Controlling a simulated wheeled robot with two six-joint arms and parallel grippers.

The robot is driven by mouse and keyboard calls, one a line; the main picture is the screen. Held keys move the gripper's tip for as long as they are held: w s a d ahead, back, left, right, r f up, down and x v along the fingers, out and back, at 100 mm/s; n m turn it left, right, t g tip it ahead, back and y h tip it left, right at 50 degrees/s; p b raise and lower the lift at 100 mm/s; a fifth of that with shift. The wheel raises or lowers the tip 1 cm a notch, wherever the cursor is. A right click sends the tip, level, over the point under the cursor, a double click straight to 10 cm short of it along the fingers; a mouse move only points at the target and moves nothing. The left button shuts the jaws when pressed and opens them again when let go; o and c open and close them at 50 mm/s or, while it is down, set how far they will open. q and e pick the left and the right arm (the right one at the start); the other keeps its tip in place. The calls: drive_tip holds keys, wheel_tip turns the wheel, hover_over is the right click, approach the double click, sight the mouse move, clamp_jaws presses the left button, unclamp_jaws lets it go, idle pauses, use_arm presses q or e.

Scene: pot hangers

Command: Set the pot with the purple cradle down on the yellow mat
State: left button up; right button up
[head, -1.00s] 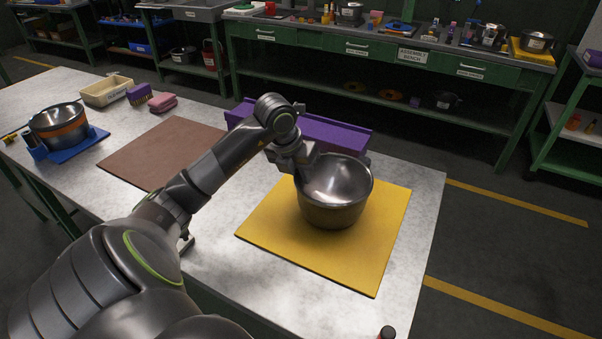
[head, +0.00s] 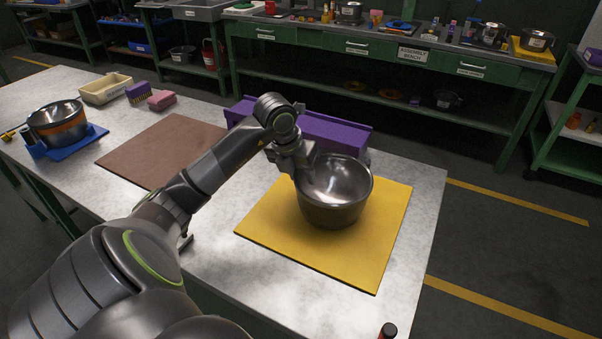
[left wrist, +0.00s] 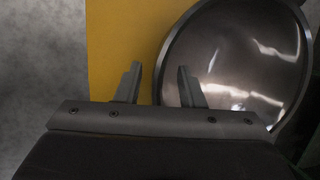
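The silver pot (head: 335,195) stands upright on the yellow mat (head: 280,240), toward the mat's back. The long purple cradle (head: 325,132) lies behind the mat, partly hidden by my arm and the pot. My left gripper (head: 302,170) is at the pot's left rim. In the left wrist view its two fingers (left wrist: 158,85) are spread, with a clear gap. The pot's rim (left wrist: 160,65) passes between them; the right finger overlaps the pot and the left finger is over the yellow mat (left wrist: 118,45).
A brown mat (head: 160,150) lies to the left. Beyond it are an orange-banded pot (head: 58,125) on a blue base, a cream bin (head: 105,89), and purple and pink blocks. The table's right side is bare.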

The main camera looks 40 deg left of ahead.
use_arm(q)
drive_tip(key=shift+f, duration=0.1)
drive_tip(key=w+p+v, duration=0.1)
drive_tip(key=p+v, duration=0.3)
drive_tip(key=v, duration=0.9)
drive_tip(key=w+r+p+v, duration=0.1)
drive_tip(key=w+p+v, duration=0.1)
drive_tip(key=v, duration=1.2)
drive_tip(key=shift+d+p, duration=0.35)
drive_tip(key=shift+p, duration=0.55)
drive_tip(key=shift+w, duration=0.15)
